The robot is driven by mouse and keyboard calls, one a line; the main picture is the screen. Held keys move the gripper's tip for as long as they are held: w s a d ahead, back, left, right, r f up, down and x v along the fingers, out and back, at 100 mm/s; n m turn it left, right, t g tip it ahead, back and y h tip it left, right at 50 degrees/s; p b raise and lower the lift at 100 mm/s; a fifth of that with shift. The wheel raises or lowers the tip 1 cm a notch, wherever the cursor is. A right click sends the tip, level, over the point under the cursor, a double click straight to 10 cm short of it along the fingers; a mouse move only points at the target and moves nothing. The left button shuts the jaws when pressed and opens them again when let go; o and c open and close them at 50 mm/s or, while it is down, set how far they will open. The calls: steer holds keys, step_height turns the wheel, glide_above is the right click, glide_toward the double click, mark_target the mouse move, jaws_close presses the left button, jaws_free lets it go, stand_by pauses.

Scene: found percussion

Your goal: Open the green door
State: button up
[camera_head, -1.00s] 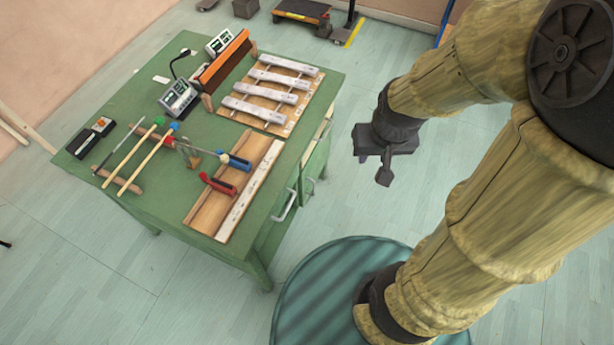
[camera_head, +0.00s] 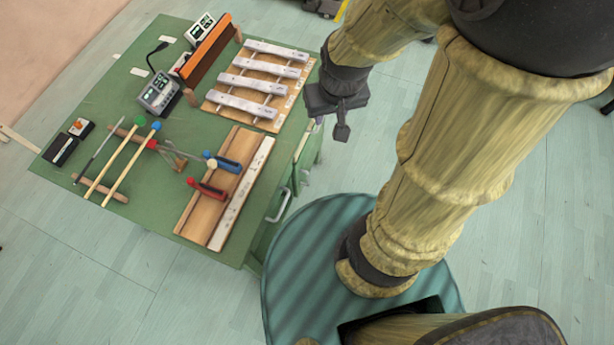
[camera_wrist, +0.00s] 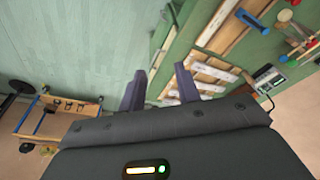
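The green bench (camera_head: 140,235) has green fronts on its right side in the head view, seen steeply from above. A green front panel (camera_head: 309,160), likely the door, shows there as a narrow strip partly under the tabletop edge. A pale metal handle (camera_head: 280,206) sits on the same side, nearer the front corner. I cannot tell whether the door is fully shut. My gripper (camera_head: 338,122) hangs to the right of the bench edge, apart from the panel and handle. In the wrist view my gripper's two fingers (camera_wrist: 158,88) stand apart with nothing between them.
On the bench lie a metal-bar xylophone (camera_head: 253,88), a wooden board (camera_head: 210,185), mallets (camera_head: 123,165), clamps and an electronic device (camera_head: 159,93). A wooden cart (camera_wrist: 55,118) stands at left in the wrist view.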

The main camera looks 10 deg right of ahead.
steer(key=w+d+f+n+g+y+b, duration=0.1)
steer(key=w+f+n+b, duration=0.3)
steer(key=f+b, duration=0.8)
steer(key=w+d+f+n+y+b, duration=0.2)
steer(key=w+f+n+b, duration=0.3)
steer(key=f+b, duration=0.7)
steer(key=w+d+f+n+g+y+b, duration=0.1)
steer(key=w+d+f+n+b, duration=0.2)
steer(key=f, duration=1.9)
steer(key=w+n+b, duration=0.2)
steer(key=n+b, duration=0.3)
steer(key=b, duration=0.4)
steer(key=shift+w+n+g+y+b, duration=0.25)
steer(key=shift+n+g+y+b, duration=0.05)
steer(key=shift+b, duration=0.05)
steer(key=b, duration=0.6)
glide_above(308, 185)
steer(key=f, duration=1.6)
steer(key=shift+w+d, duration=0.1)
steer(key=shift+w, duration=0.2)
jaws_close()
